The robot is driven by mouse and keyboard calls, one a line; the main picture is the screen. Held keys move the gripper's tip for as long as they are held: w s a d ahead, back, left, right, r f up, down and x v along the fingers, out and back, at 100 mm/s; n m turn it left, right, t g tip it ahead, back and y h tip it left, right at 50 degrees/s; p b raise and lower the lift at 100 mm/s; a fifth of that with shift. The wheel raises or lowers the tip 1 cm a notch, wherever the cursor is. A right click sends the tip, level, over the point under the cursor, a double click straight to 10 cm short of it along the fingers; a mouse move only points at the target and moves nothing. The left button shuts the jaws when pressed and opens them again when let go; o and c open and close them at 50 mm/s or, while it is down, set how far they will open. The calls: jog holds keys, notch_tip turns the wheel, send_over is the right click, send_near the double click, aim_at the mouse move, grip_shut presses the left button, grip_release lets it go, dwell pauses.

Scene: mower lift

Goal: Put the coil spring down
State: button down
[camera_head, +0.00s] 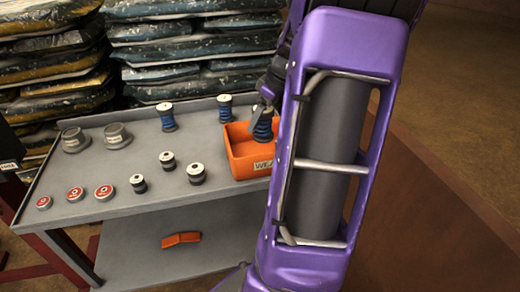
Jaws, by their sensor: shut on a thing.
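A blue coil spring (263,127) with a dark top stands upright at the orange bin (240,167), over or inside its opening. My gripper (265,104) is shut on the top of this spring. I cannot tell whether the spring touches the bin floor. My purple arm hides the right side of the bin and part of its label. Two similar blue springs with pale tops stand on the grey cart, one at the back middle (167,118) and one behind the bin (225,108).
The grey cart top (110,200) also holds two grey cups (117,136), several small black-and-white parts (196,173) and several red-topped discs (104,192). An orange piece (181,239) lies on the lower shelf. Stacked bags (195,45) rise behind the cart.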

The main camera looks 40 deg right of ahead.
aim_at(270, 127)
notch_tip(270, 127, down, 9)
jog(key=shift+f+b, duration=0.15)
jog(key=shift+b, duration=0.5)
jog(key=shift+f, duration=0.15)
grip_release()
jog(key=p+v, duration=0.1)
jog(key=v, duration=1.1)
jog(key=shift+s+p, duration=0.15)
jog(key=shift+p, duration=0.25)
